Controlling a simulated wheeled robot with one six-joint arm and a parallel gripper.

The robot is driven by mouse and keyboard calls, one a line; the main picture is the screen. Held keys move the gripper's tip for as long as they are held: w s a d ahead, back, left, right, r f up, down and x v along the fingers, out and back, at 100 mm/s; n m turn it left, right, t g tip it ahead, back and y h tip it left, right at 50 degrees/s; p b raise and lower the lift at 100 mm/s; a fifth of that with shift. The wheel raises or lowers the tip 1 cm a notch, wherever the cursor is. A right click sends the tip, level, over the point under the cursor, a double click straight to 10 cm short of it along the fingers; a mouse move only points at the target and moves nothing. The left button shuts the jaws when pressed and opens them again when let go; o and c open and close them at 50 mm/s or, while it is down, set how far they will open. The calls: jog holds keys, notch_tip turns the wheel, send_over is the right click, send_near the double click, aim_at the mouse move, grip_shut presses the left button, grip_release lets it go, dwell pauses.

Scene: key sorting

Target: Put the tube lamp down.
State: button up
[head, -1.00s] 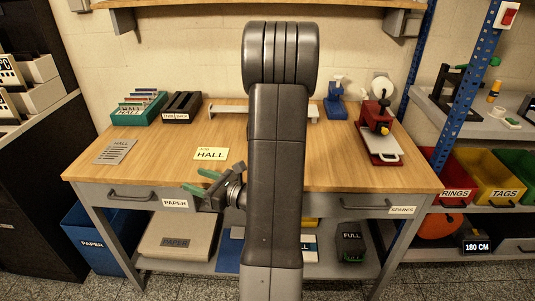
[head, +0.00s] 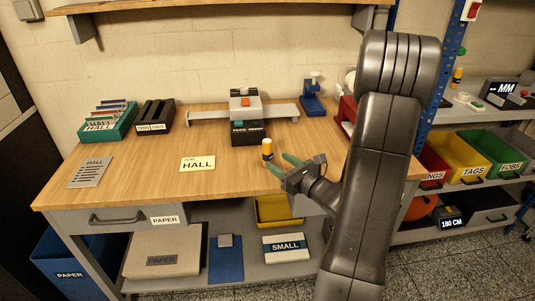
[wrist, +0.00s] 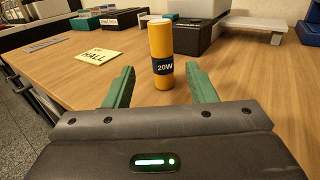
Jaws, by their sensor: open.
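The tube lamp, an orange cylinder with a dark band reading 20W, stands upright on the wooden worktop. It shows in the head view (head: 267,150) near the middle of the bench and in the wrist view (wrist: 161,45) at the centre. My gripper (head: 280,163) is open, its green fingers pointing at the lamp. In the wrist view my gripper (wrist: 159,70) has one finger on each side of the lamp's lower part, with a visible gap to both. The lamp is at or just beyond the fingertips; the exact depth is unclear.
A yellow HALL card (head: 198,163) lies left of the lamp. A green rack (head: 108,121) is at back left. The worktop around the lamp is clear.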

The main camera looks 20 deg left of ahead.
aim_at(270, 156)
jog(key=shift+x, duration=3.4)
jog(key=shift+w+d+f, duration=0.1)
jog(key=shift+f, duration=0.05)
grip_shut()
